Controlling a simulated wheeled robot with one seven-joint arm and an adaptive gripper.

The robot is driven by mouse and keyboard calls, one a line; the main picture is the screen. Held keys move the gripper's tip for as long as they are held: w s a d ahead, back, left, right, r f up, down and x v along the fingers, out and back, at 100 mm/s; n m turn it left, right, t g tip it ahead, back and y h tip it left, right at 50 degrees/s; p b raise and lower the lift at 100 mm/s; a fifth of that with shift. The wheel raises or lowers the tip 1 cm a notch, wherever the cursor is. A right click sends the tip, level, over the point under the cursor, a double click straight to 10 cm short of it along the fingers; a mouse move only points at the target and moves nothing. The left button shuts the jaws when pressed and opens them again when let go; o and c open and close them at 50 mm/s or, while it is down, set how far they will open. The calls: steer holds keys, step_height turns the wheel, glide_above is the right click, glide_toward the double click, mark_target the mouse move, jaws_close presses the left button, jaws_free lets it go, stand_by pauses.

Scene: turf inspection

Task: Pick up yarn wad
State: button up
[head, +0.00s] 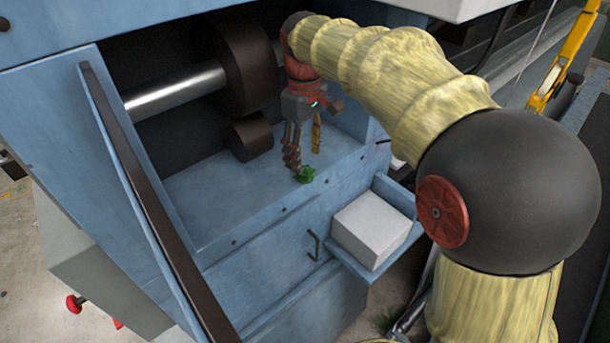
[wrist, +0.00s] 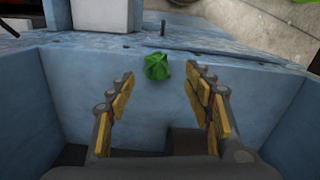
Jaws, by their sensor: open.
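The yarn wad is a small crumpled green clump (head: 305,174) on the blue ledge inside the machine's open bay, near the ledge's front edge. It also shows in the wrist view (wrist: 158,66), at upper middle. My gripper (head: 302,160) points down over the ledge, just beside and behind the wad in the head view. In the wrist view my gripper (wrist: 160,80) has its two yellow-padded fingers spread wide and empty. The wad lies beyond the fingertips, roughly centred between them. I cannot tell the exact height of the fingertips above the ledge.
Dark rollers (head: 247,70) on a shiny shaft (head: 175,88) sit behind and left of my gripper. A blue side wall (wrist: 85,85) and another wall bound the bay. A grey-white block (head: 370,228) rests on a small shelf below right. A dark rail (head: 150,200) crosses at left.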

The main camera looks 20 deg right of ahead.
mark_target(304, 169)
steer(key=f, duration=0.2)
steer(key=f+p, duration=0.1)
steer(key=f, duration=0.3)
steer(key=shift+w+p, duration=0.3)
steer(key=shift+p, duration=0.05)
steer(key=shift+s+f, duration=0.1)
steer(key=shift+f, duration=0.05)
steer(key=shift+c, duration=1.1)
steer(key=c, duration=0.6)
